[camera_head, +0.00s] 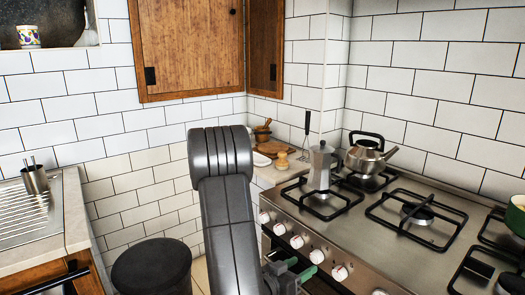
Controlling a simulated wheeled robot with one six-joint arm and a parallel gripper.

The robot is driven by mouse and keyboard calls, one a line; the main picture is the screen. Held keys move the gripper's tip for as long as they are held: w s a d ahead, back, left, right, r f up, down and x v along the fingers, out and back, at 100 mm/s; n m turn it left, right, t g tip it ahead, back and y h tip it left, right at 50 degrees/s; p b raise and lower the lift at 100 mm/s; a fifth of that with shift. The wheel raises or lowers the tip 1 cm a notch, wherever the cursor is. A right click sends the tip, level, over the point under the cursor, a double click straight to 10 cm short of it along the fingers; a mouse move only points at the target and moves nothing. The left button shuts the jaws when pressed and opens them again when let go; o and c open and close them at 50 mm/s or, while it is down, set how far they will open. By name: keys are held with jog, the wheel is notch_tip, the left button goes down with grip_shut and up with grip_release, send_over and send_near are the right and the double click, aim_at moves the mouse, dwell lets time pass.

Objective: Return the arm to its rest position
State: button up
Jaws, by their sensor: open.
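My dark grey arm (225,210) rises in the middle of the view, bent over at its top. My gripper (299,268) shows low in the view, just right of the arm, with two green-tipped fingers set apart. It is open, and I see nothing held between the fingers. It appears in front of the stove's knob panel; the distance between them is hard to tell. The rest of the gripper is partly cut off by the lower edge and the arm.
A gas stove (380,225) on the right carries a moka pot (320,165), a kettle (367,155) and a green pot (516,215). A wooden cabinet (190,45) hangs behind. A black bin (152,268) stands lower left, near a sink counter (75,215) holding a metal cup (35,180).

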aim_at(314, 260)
jog(key=v, duration=0.9)
jog(key=x, duration=1.4)
jog(key=shift+d, duration=0.2)
jog(key=shift+a+f+m+b, duration=0.15)
jog(key=shift+f+m+b, duration=0.25)
jog(key=shift+b, duration=0.45)
jog(key=m+t+b, duration=0.1)
jog(key=m+b, duration=0.3)
jog(key=m, duration=0.1)
jog(key=shift+s+r, duration=0.1)
jog(key=shift+s, duration=0.05)
jog(key=m+b, duration=0.2)
jog(key=m, duration=0.2)
jog(key=shift+b, duration=0.3)
jog(key=shift+r+m+t+b, duration=0.1)
jog(key=shift+m+t+b, duration=0.5)
jog(key=shift+m, duration=0.9)
